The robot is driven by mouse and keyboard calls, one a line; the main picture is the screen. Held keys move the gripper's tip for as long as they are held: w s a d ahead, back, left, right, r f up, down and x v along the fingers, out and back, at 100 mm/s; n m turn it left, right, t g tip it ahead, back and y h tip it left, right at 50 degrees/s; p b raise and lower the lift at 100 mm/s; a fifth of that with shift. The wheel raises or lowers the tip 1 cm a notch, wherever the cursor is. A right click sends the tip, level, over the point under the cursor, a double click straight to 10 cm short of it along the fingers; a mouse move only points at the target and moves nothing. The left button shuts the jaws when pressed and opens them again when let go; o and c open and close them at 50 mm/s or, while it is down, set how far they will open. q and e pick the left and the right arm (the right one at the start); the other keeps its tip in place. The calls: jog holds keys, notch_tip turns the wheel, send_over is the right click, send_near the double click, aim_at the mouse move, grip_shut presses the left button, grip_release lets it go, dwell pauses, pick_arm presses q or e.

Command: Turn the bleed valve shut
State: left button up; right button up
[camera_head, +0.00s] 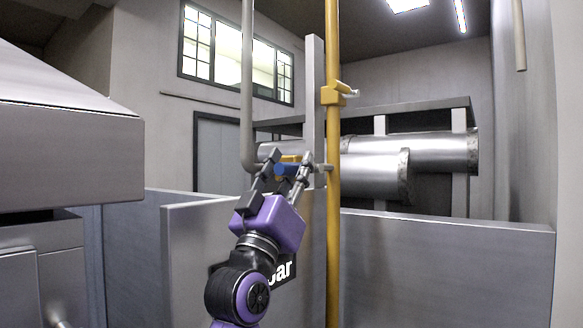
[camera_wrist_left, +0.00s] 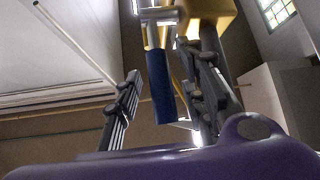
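A valve with a blue handle (camera_head: 287,170) and a yellow body (camera_head: 290,158) sits just left of the upright yellow pipe in the head view. I take it to be the bleed valve. My left gripper (camera_head: 291,161) is open at the handle, with one finger on each side of it in the picture. In the left wrist view the blue handle (camera_wrist_left: 161,92) hangs down between the two spread fingers, with visible gaps on both sides. The yellow body (camera_wrist_left: 208,10) is above it. I cannot tell how deep the handle sits between the fingers. My right gripper is not in view.
The yellow pipe (camera_head: 333,215) stands close to the right of my left gripper and carries a yellow fitting (camera_head: 337,94). A grey pipe (camera_head: 247,90) runs down on the left. Low metal panels (camera_head: 440,265) stand below. Large silver ducts (camera_head: 425,150) lie behind.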

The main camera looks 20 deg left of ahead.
pick_arm(q)
jog(key=shift+w, duration=0.1)
jog(key=shift+c, duration=0.3)
jog(key=shift+c, duration=1.3)
grip_shut()
